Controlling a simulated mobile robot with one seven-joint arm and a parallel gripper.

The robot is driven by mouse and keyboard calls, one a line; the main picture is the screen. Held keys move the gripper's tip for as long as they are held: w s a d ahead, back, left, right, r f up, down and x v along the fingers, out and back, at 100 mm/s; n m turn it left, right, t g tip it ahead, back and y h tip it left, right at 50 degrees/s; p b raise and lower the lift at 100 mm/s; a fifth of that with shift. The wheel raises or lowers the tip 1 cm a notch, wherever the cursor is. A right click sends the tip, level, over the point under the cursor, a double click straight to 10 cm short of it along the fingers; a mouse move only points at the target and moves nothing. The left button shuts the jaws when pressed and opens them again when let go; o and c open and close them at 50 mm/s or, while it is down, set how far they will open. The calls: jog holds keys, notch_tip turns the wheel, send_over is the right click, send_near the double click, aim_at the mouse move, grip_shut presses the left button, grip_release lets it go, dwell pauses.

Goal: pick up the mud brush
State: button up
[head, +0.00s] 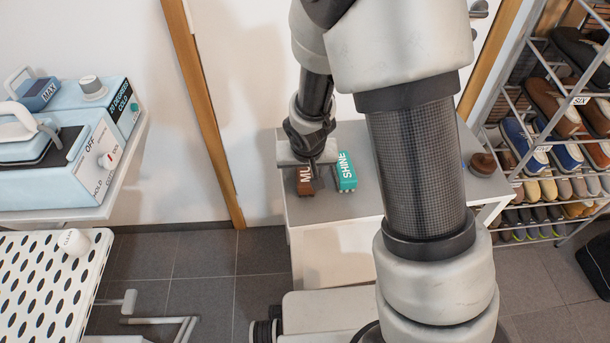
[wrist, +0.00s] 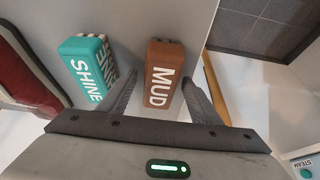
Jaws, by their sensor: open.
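The mud brush (wrist: 161,74) is a brown block lettered MUD, with bristles along one end. In the wrist view it lies on the grey cabinet top, ahead of and between the fingers of my gripper (wrist: 160,98). The fingers are open, with the right one close beside the brush. In the head view the mud brush (head: 305,182) is partly hidden under my gripper (head: 308,168). The teal shine brush (wrist: 88,68) lies to its left in the wrist view, and it also shows in the head view (head: 346,172).
A shoe rack (head: 545,130) stands at the right. A pale blue machine (head: 60,160) and a perforated board (head: 45,290) are at the left.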

aim_at(305, 169)
jog(key=shift+f+b, duration=0.25)
jog(key=shift+b, duration=0.15)
dwell(0.5)
jog(key=c, duration=1.3)
jog(key=shift+r+p, duration=0.55)
jog(key=shift+p, duration=0.15)
notch_tip(305, 169, up, 10)
jog(key=p, duration=0.2)
jog(key=shift+f+p, duration=0.25)
jog(key=shift+p, duration=0.05)
jog(key=o, duration=0.5)
jog(key=shift+c, duration=1.1)
